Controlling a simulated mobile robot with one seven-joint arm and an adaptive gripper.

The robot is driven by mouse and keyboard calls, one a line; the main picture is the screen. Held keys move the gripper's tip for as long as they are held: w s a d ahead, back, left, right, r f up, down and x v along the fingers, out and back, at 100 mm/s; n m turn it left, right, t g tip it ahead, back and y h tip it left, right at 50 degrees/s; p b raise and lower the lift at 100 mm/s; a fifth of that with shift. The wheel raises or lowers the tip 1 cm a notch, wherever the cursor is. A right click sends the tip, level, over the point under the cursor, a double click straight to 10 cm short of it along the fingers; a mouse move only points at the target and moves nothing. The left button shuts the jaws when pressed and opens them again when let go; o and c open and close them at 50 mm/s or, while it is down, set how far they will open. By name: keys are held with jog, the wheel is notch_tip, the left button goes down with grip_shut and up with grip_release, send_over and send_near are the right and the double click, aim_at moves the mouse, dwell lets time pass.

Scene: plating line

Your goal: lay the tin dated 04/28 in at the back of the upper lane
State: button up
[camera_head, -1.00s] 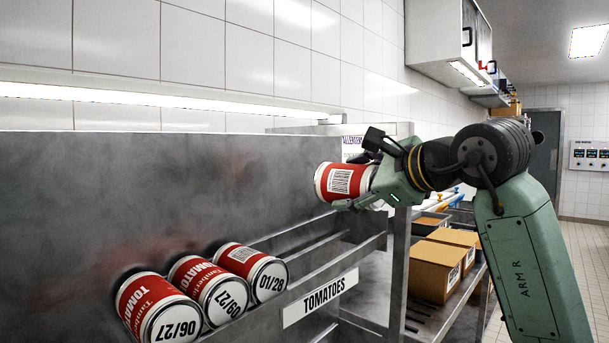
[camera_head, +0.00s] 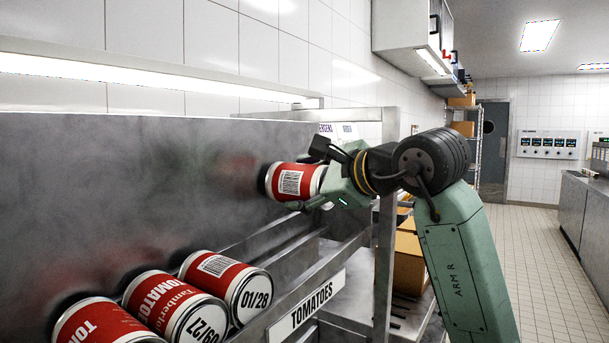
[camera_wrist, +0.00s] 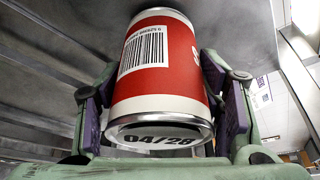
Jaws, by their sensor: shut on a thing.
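The red-and-white tin (camera_head: 290,182), held on its side, shows its barcode in the head view. In the wrist view the same tin (camera_wrist: 160,70) has 04/28 on its end. My gripper (camera_head: 318,188) is shut on it; its fingers (camera_wrist: 165,105) sit on both sides. The tin is above the rails, in front of the steel panel; the gap to the panel cannot be told. In the tomatoes lane (camera_head: 275,237) lie the 01/28 tin (camera_head: 222,270), the 09/27 tin (camera_head: 165,297) and one more tin (camera_head: 95,322), its date cut off.
The TOMATOES label (camera_head: 305,312) is on the front rail. The lane is empty beyond the 01/28 tin. A steel post (camera_head: 385,255) and cardboard boxes (camera_head: 408,260) stand to the right. The tall steel panel (camera_head: 120,190) backs the lane.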

notch_tip(320, 180, down, 9)
jog(key=b, duration=0.6)
jog(key=shift+r, duration=0.15)
jog(key=o, duration=1.7)
